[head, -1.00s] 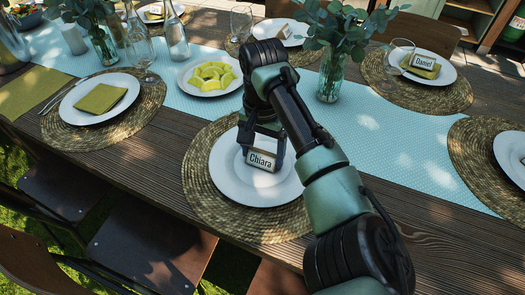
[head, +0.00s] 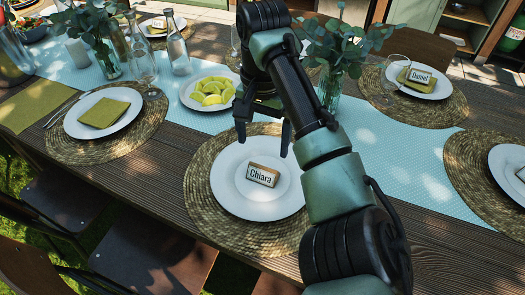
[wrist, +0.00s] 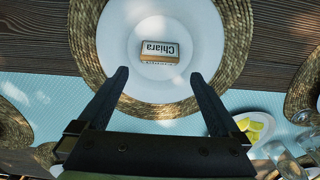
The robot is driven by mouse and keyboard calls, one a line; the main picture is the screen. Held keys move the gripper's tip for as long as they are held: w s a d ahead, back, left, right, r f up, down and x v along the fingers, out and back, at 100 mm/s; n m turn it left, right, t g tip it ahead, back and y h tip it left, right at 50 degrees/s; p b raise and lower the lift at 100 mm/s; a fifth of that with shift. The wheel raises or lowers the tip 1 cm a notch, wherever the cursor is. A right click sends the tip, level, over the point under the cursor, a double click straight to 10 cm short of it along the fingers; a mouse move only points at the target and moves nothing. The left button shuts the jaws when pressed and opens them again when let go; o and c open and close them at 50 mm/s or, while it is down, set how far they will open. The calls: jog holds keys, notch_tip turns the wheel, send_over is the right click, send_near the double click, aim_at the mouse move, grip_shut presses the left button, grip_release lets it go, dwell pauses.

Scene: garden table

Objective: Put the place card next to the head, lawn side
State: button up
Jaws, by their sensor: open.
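The place card reading "Chiara" (head: 263,175) lies on a white plate (head: 228,196) on a round woven mat (head: 205,215) at the near edge of the table. The card also shows in the wrist view (wrist: 160,50), near the plate's middle. My gripper (head: 262,145) is open and empty, above the far part of the plate and apart from the card. In the wrist view its two fingers (wrist: 161,75) are spread wide, with the card beyond their tips.
A plate of lemon pieces (head: 210,90) and a vase of eucalyptus (head: 330,85) stand on the blue runner (head: 385,150). A place setting with a green napkin (head: 104,113) is at left. A "Daniel" card (head: 419,76) is at far right. Glasses stand nearby.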

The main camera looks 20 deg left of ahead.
notch_tip(320, 180, up, 3)
jog(key=shift+f, duration=0.1)
jog(key=w+a+r+n+t+y, duration=0.2)
jog(key=w+a+r+t+y, duration=0.1)
jog(key=a, duration=0.3)
notch_tip(320, 180, up, 16)
jog(key=w+a+n+t+y, duration=0.1)
jog(key=w+n+t+y, duration=0.1)
jog(key=t+y, duration=0.5)
jog(key=s+d+r+t+h, duration=0.25)
jog(key=d+r+t, duration=0.55)
jog(key=r, duration=0.4)
jog(key=s+d+r+m+t+h, duration=0.1)
jog(key=s+d+r+t+h, duration=0.2)
jog(key=s+d, duration=0.4)
jog(key=s+d+r+m+t+h, duration=0.2)
jog(key=s+d+r+t+h, duration=0.2)
jog(key=s+d+r+t, duration=0.2)
jog(key=shift+s+d+r+m, duration=0.3)
jog(key=shift+s+d+r, duration=0.45)
jog(key=shift+s+d, duration=0.35)
